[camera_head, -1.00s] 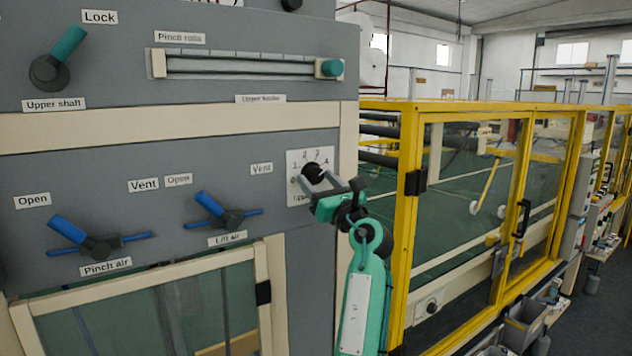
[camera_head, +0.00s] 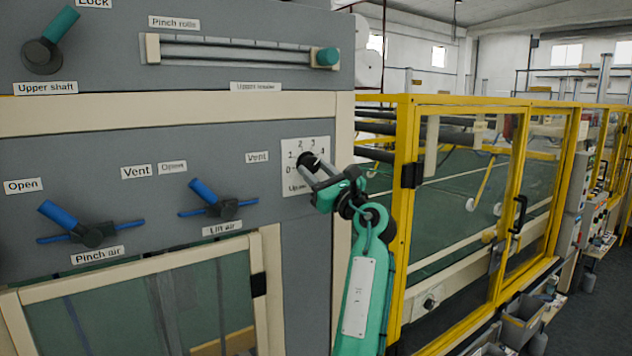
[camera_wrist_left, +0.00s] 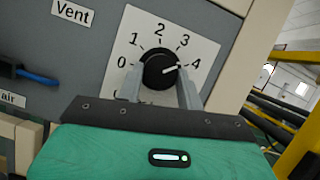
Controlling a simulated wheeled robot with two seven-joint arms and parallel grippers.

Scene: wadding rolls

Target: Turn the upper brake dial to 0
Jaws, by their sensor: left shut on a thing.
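The upper brake dial is a round black knob (camera_wrist_left: 160,70) on a white plate (camera_wrist_left: 186,38) numbered 0 to 4. Its white pointer mark is turned toward the 4 in the left wrist view. The dial also shows in the head view (camera_head: 309,160), high on the right side of the grey panel. My left gripper (camera_wrist_left: 160,86), green with grey fingers, is shut on the dial, one finger on each side of it. It also shows in the head view (camera_head: 318,174). The fingers and gripper body hide the lower part of the plate. My right gripper is in neither view.
The grey panel (camera_head: 140,195) also carries blue-handled Pinch air (camera_head: 90,232) and Lift air (camera_head: 222,208) valves, a green-handled Upper shaft lever (camera_head: 45,50) and a slider (camera_head: 240,52). A yellow-framed glazed guard (camera_head: 404,240) stands close to the right of my left arm.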

